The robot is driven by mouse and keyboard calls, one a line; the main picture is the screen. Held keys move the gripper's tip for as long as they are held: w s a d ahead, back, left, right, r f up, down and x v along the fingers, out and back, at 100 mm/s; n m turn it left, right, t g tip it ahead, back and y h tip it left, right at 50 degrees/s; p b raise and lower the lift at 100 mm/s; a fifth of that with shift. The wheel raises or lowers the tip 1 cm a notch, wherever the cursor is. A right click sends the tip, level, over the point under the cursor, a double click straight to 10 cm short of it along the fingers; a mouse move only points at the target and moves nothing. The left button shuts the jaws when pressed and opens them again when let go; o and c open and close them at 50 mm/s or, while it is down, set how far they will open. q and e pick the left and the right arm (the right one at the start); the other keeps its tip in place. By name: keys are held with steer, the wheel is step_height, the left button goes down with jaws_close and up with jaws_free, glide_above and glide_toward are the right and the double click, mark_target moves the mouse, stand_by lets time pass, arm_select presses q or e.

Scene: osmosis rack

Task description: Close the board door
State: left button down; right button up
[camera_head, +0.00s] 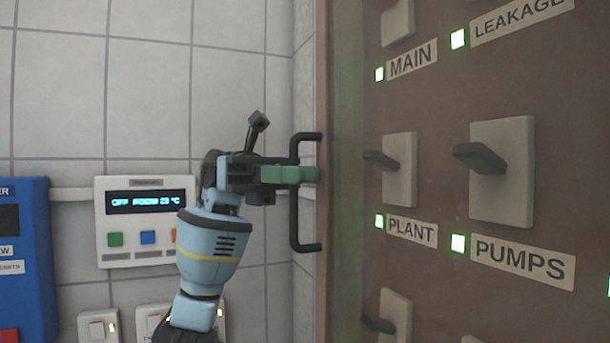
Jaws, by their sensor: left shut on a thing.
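The board door (345,240) is a see-through panel with a brown edge frame, on the right of the head view. Switches labelled MAIN, PLANT and PUMPS show behind it. A black upright bar handle (294,225) stands on the door's left edge. My left gripper (305,175) is at the middle of the handle, its green fingers shut on the bar. The fingers hide part of the handle. Whether the door is fully against its frame cannot be told from this view. My right gripper is not in view.
A white control box (146,258) with a lit display hangs on the tiled wall to the left. A blue box (36,285) is at the far left edge. White wall switches (98,325) sit low, near my left arm.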

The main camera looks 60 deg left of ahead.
arm_select(q)
steer(key=shift+w, duration=0.2)
stand_by(0.3)
steer(key=c, duration=1.9)
jaws_free()
steer(key=shift+o, duration=1.4)
steer(key=shift+w, duration=0.25)
steer(key=shift+s, duration=0.1)
steer(key=s+a, duration=0.1)
steer(key=a, duration=0.6)
steer(key=shift+a, duration=0.4)
